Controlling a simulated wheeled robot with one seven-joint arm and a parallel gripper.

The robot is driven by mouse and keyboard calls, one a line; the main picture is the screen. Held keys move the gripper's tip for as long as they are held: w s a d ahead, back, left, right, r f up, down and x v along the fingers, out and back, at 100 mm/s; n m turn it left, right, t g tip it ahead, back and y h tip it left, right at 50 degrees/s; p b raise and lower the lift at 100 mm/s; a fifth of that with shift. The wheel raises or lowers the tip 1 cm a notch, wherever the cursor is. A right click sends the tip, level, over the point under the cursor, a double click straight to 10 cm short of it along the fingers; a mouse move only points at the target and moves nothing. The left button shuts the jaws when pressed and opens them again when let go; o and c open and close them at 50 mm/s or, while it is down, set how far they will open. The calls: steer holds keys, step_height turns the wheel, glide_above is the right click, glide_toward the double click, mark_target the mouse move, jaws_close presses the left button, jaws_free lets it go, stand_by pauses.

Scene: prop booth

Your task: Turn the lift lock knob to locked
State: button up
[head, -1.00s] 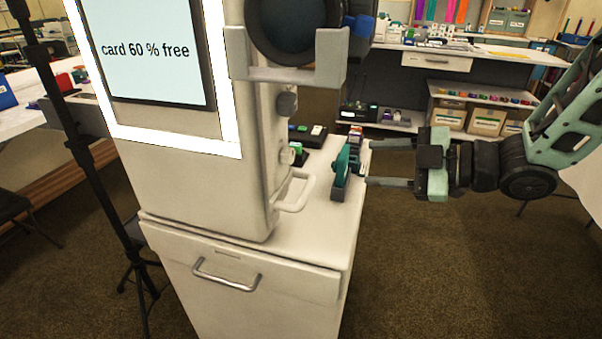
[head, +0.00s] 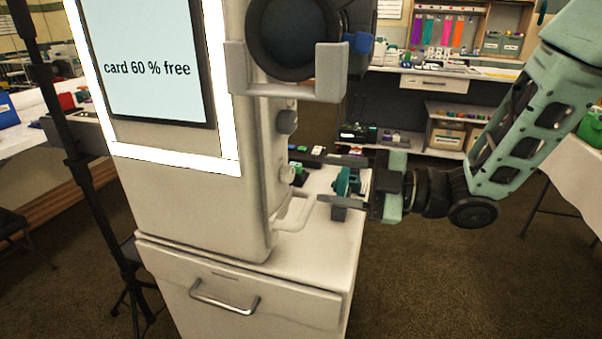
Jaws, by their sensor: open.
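The pale camera booth column (head: 180,200) stands at the left. My gripper (head: 322,181) is open and points left toward the column, right of the lower part. A teal round object (head: 345,182) on the cabinet top shows between its fingers; I cannot tell whether they are around it or in front of it. The fingers look empty.
A pale handle (head: 294,214) juts from the column just below the gripper. A camera lens in a grey bracket (head: 237,70) overhangs above. Small coloured items lie behind on the cabinet top (head: 310,250). A black stand (head: 82,170) is at left.

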mark_target(293, 174)
steer(key=x, duration=0.6)
steer(key=shift+w+a, duration=0.1)
steer(key=shift+a, duration=0.1)
steer(key=c, duration=1)
